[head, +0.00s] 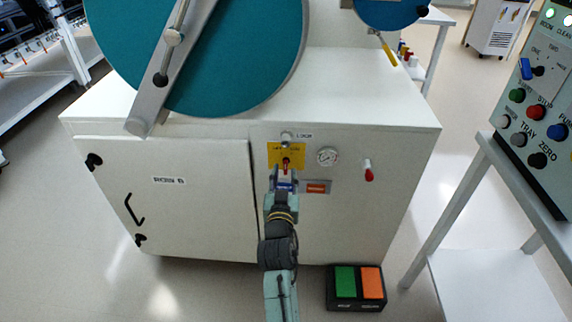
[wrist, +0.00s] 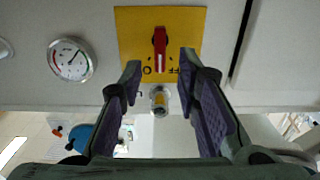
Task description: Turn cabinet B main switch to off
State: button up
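The switch is a red handle with a dark hub (wrist: 160,41) on a yellow plate (wrist: 130,34), and its handle stands upright in the wrist view. Partly readable lettering lies on the plate beneath it. In the head view the yellow plate (head: 272,152) and red switch (head: 286,162) sit on the front of the white cabinet (head: 200,205), just beyond my gripper. My gripper (wrist: 160,68) is open, with a clear gap between its fingers and nothing held. The fingertips overlap the plate's lower part in the wrist view; contact cannot be told. My gripper also shows in the head view (head: 284,180).
A round gauge (head: 327,157), an orange-labelled plate (head: 316,187) and a red-tipped lever (head: 368,170) sit right of the switch. A green and orange pedal box (head: 357,285) stands on the floor. A control console (head: 535,110) on a white table stands right.

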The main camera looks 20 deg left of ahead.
aim_at(285, 166)
jog(key=shift+x, duration=1.75)
jog(key=shift+c, duration=0.6)
grip_shut()
